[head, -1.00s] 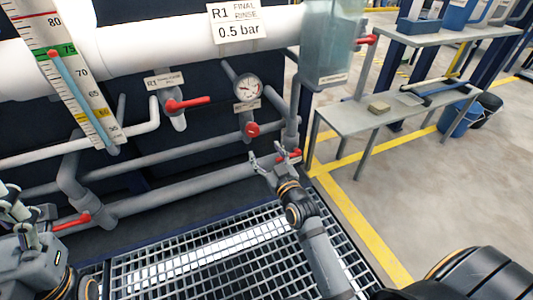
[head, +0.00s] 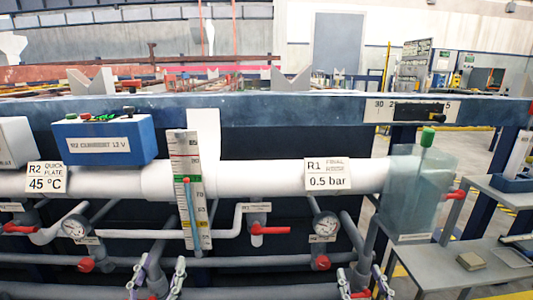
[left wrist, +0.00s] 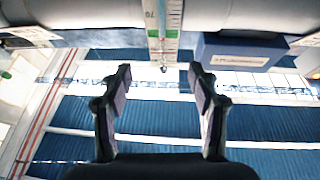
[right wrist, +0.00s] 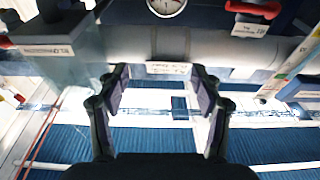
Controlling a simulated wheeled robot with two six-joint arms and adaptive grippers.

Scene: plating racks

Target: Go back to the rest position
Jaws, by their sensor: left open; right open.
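My left gripper (head: 156,280) shows at the bottom of the head view, left of centre, in front of the lower grey pipes. Its two fingers stand apart and it is empty. In the left wrist view the open fingers (left wrist: 160,85) have nothing between them. My right gripper (head: 365,285) is at the bottom right of the head view, also open and empty, near a red valve handle. In the right wrist view its fingers (right wrist: 160,85) are spread with nothing between them. The rest of both arms is out of the head view.
A white pipe (head: 250,178) crosses the rack, with a thermometer (head: 189,190) and a pressure gauge (head: 325,225) in front. Red-handled valves (head: 268,230) stick out below. A blue box (head: 103,138) sits above. A clear tank (head: 415,195) and a grey bench (head: 470,265) stand at right.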

